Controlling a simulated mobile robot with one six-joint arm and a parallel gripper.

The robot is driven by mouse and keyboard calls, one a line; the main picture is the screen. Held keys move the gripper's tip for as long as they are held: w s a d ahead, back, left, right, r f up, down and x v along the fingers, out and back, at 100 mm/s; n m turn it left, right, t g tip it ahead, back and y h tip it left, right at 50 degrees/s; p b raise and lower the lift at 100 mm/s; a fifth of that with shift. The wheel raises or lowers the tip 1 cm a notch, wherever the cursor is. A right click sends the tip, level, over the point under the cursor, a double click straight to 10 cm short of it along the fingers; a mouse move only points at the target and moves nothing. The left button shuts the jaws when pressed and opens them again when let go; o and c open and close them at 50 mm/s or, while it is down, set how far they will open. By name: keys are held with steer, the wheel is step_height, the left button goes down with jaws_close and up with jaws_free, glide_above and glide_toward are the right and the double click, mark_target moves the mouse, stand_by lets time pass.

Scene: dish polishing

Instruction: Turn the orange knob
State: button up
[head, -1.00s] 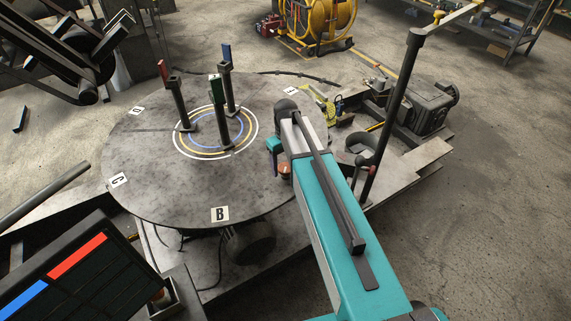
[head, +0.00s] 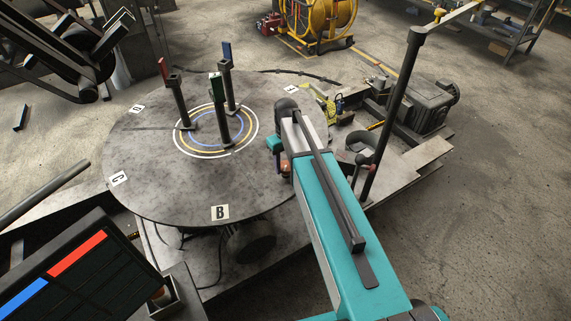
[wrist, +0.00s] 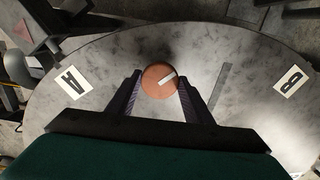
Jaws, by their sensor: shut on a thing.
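The orange knob (wrist: 155,86) is a round, reddish-orange disc with a white pointer mark, seen from above in the wrist view. It sits near the edge of the round grey table (wrist: 235,52), between labels A and B. My gripper (wrist: 159,79) is shut on the knob, with one dark ribbed finger on each side of it. The white mark points up and to the right in that view. In the head view my gripper (head: 279,161) is at the table's right edge, and the knob is mostly hidden behind the fingers and arm.
Three upright posts with red, green and blue tops (head: 220,110) stand around the rings at the table's middle. A tall dark pole (head: 393,115) stands just right of my arm. A panel with red and blue bars (head: 75,265) is at the lower left.

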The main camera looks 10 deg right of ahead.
steer(key=m+b, duration=0.2)
steer(key=m, duration=0.3)
steer(key=shift+f, duration=0.1)
steer(key=m+b, duration=0.2)
steer(key=m, duration=0.4)
steer(key=shift+m, duration=0.3)
steer(key=m+b, duration=0.1)
steer(key=m, duration=1)
steer(key=shift+m+b, duration=0.35)
steer(key=shift+m, duration=0.05)
steer(key=o, duration=1)
steer(key=shift+o, duration=0.2)
